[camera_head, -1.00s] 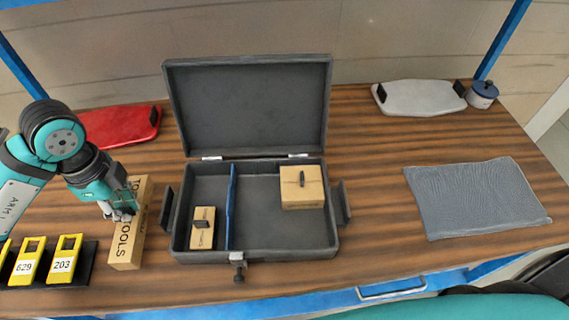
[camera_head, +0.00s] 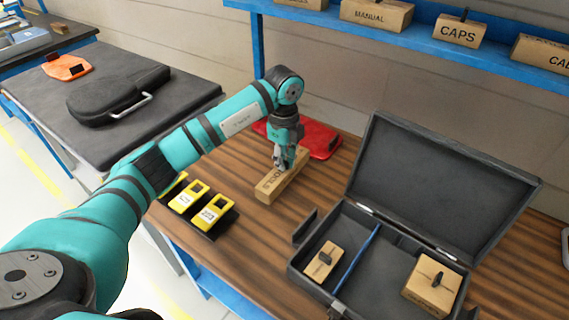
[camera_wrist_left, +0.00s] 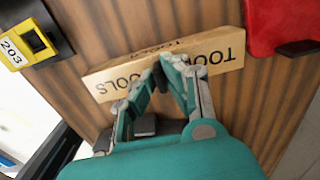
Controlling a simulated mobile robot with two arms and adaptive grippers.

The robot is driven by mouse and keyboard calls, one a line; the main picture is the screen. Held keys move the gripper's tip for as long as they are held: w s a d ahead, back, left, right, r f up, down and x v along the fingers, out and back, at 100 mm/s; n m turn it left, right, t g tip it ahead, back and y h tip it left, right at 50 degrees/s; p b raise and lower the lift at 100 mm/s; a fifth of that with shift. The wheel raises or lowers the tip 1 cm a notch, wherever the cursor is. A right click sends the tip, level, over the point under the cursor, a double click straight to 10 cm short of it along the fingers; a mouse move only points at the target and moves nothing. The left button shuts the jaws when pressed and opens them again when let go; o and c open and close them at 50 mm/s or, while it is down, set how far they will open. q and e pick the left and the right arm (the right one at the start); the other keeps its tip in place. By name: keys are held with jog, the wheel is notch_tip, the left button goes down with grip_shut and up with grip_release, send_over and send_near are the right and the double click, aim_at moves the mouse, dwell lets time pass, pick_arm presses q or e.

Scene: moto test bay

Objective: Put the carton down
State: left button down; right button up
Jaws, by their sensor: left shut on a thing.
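The long tan carton marked TOOLS (camera_head: 268,191) is at the left part of the wooden table, left of the open case. In the left wrist view the carton (camera_wrist_left: 106,86) runs across the upper middle, with its lettered faces showing. My left gripper (camera_head: 283,166) is over the carton's middle, pointing down. In the left wrist view its fingertips (camera_wrist_left: 167,66) close on a small dark grip at the carton's middle. The carton looks level and at or very near the table top; I cannot tell if it touches. My right gripper is not in view.
Yellow numbered blocks (camera_head: 190,196) stand on a dark base near the front left edge. A red board (camera_head: 318,141) lies behind the carton. The open grey case (camera_head: 362,230) holds two small cartons. Bare wood (camera_head: 262,239) lies in front of the carton.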

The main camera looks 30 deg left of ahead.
pick_arm(q)
jog(key=shift+w+a+f, duration=0.1)
jog(key=shift+w+a, duration=0.1)
jog(key=shift+w, duration=0.4)
jog(key=shift+f, duration=0.3)
notch_tip(320, 180, down, 2)
jog(key=shift+s+f+p, duration=0.1)
jog(key=shift+p, duration=0.4)
jog(key=shift+f, duration=0.25)
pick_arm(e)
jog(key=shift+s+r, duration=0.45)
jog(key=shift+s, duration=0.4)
pick_arm(q)
jog(key=shift+f, duration=0.1)
jog(key=c, duration=1.9)
grip_release()
jog(key=shift+f, duration=0.1)
jog(key=o, duration=0.5)
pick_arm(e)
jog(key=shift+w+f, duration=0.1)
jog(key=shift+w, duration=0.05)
